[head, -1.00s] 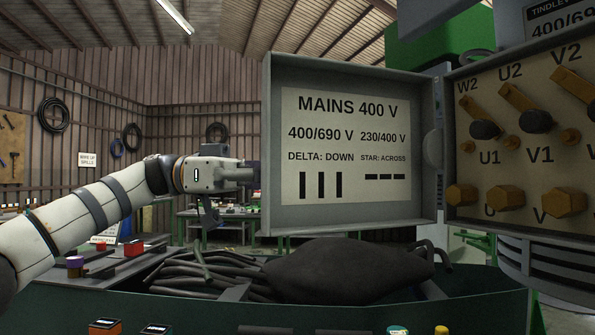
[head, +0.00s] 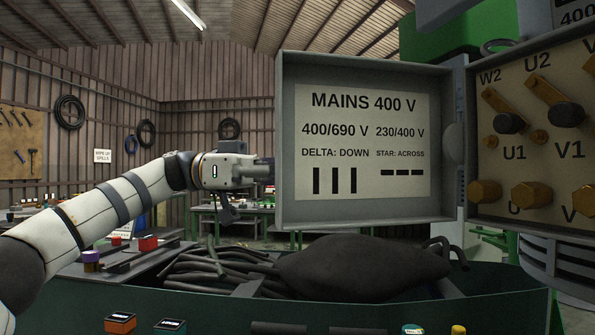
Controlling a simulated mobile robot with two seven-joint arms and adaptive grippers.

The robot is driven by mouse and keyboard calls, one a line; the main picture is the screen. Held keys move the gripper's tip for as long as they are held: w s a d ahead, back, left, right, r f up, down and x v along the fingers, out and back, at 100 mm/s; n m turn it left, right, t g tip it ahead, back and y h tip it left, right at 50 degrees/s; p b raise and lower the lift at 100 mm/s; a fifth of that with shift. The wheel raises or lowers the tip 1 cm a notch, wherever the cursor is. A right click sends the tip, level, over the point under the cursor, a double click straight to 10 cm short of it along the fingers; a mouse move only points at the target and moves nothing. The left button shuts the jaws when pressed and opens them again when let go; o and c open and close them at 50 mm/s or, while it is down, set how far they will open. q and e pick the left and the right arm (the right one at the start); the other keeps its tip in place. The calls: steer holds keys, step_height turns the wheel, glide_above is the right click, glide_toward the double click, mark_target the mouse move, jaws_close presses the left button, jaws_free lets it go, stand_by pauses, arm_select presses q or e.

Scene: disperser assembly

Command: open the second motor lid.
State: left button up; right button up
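The motor lid (head: 440,222) is a grey square door, swung wide open to the left of the terminal box. Its inner face carries a label (head: 362,142) reading MAINS 400 V, with delta and star link diagrams. The open terminal box (head: 520,214) at the right shows brass terminals and links marked W2, U2, U1 and V1. My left gripper (head: 268,172) is at the lid's left edge, its fingertips close to the edge or partly behind it. I cannot tell whether it touches the lid or how far its fingers are apart. My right gripper is not seen.
Below the lid, a dark green bin (head: 230,302) holds black hoses (head: 205,265) and a dark lumpy bag (head: 365,268). A tray with small coloured parts (head: 148,243) lies at the left. Workbenches stand far behind. The air left of the lid is free apart from my arm.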

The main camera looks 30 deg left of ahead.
arm_select(q)
steer(key=v, duration=1.2)
